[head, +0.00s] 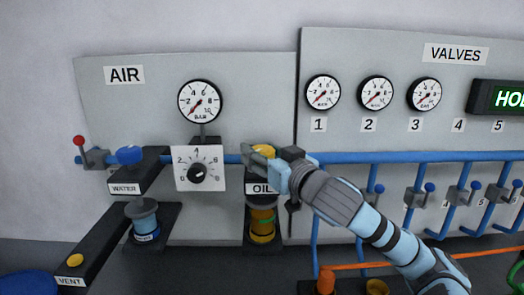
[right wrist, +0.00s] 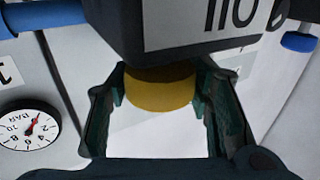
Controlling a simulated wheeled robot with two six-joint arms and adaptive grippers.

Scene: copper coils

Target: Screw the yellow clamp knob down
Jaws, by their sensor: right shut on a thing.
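The yellow clamp knob (head: 265,149) sits on top of the black block labelled OIL (head: 262,188), and my right gripper partly covers it in the head view. My right gripper (head: 258,157) reaches it from the right and is shut around it. In the right wrist view, upside down, the yellow knob (right wrist: 160,92) lies between the two dark fingers (right wrist: 160,80), against the OIL block (right wrist: 190,25). How far the knob is screwed down cannot be told. My left gripper is not in view.
Below the OIL block is a yellow-amber bowl (head: 262,222). To the left are a dial box (head: 198,178), a gauge (head: 200,101), the WATER unit (head: 124,186) with a blue knob (head: 130,155), and a yellow VENT button (head: 75,260). A blue pipe (head: 420,156) runs to the right.

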